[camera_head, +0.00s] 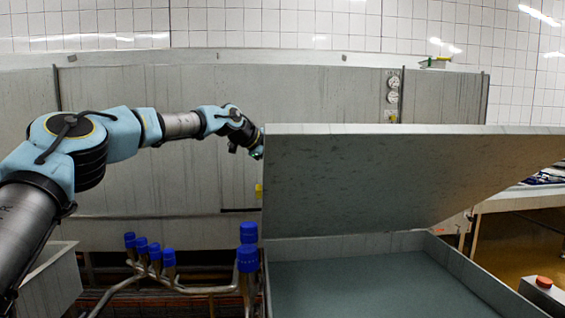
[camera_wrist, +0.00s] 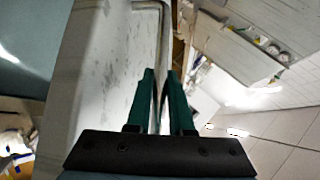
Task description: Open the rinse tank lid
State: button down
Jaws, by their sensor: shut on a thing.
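The grey rinse tank lid (camera_head: 400,175) is raised and tilted over the tank (camera_head: 482,280), with its underside towards me in the head view. The open tank below shows grey-blue liquid (camera_head: 375,285). My gripper (camera_head: 258,150) is at the lid's upper left edge. In the wrist view my gripper (camera_wrist: 160,75) has its green fingers shut on a thin metal bar handle (camera_wrist: 153,5), which runs down between them beside the pale lid face (camera_wrist: 100,75). The lid hides the handle in the head view.
A large grey cabinet (camera_head: 320,95) with gauges stands behind. A red button (camera_head: 544,282) is at the lower right.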

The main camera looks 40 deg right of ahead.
jog(key=c, duration=0.8)
grip_release()
jog(key=b+v, duration=0.5)
jog(key=v, duration=0.5)
jog(key=shift+a+r, duration=0.25)
jog(key=shift+a, duration=0.05)
jog(key=shift+w, duration=0.1)
